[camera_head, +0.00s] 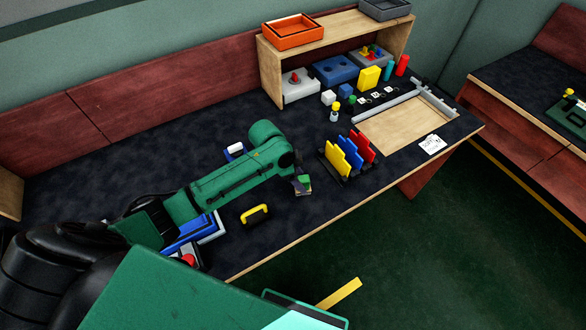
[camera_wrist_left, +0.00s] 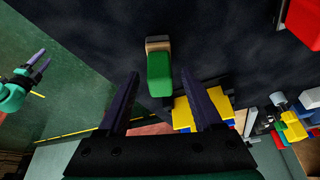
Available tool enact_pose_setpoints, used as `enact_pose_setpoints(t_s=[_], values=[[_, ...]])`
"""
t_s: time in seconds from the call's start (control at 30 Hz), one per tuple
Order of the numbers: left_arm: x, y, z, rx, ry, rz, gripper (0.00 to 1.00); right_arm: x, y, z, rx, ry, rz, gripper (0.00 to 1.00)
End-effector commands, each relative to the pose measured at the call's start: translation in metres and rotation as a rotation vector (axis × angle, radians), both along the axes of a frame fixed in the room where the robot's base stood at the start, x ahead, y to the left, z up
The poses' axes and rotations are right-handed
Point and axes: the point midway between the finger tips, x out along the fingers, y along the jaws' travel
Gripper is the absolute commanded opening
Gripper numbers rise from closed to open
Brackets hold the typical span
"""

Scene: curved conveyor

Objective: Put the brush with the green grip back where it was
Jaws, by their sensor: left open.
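The brush with the green grip (camera_head: 303,180) is on the dark tabletop, just beyond the end of my left arm in the head view. In the left wrist view the green-grip brush (camera_wrist_left: 159,74) shows its green block and a tan end. My left gripper (camera_wrist_left: 161,90) is open, its two dark fingers spread with the brush between and beyond their tips; I see no contact. In the head view its fingers are mostly hidden behind the wrist. My right gripper (camera_wrist_left: 38,64) shows at the left of the wrist view, empty, fingers apart, over the green floor.
A yellow-handled item (camera_head: 255,214) and a blue-and-white one (camera_head: 235,151) lie near my left arm. A rack with yellow, blue and red plates (camera_head: 347,158) stands just right of the brush. A wooden tray (camera_head: 405,124) and a shelf (camera_head: 334,33) are farther back. Dark tabletop left of the shelf is clear.

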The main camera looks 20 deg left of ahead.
Motion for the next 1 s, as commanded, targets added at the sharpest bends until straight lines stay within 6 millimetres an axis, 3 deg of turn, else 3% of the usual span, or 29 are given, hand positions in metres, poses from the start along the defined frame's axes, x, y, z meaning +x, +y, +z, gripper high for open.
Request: enact_pose_setpoints(t_s=[0.2, 0.4, 1.0], values=[[-0.009, 0.019, 0.050, 0.004, -0.005, -0.001, 0.67, 0.001, 0.000, -0.001, 0.000, -0.001, 0.000, 0.50], [-0.016, 0.031, 0.085, 0.002, -0.001, -0.001, 0.67, 0.001, 0.001, -0.002, 0.001, -0.001, 0.001, 0.50], [-0.018, 0.033, 0.092, 0.000, 0.000, -0.001, 0.67, 0.001, 0.001, -0.002, 0.001, -0.002, 0.000, 0.50]])
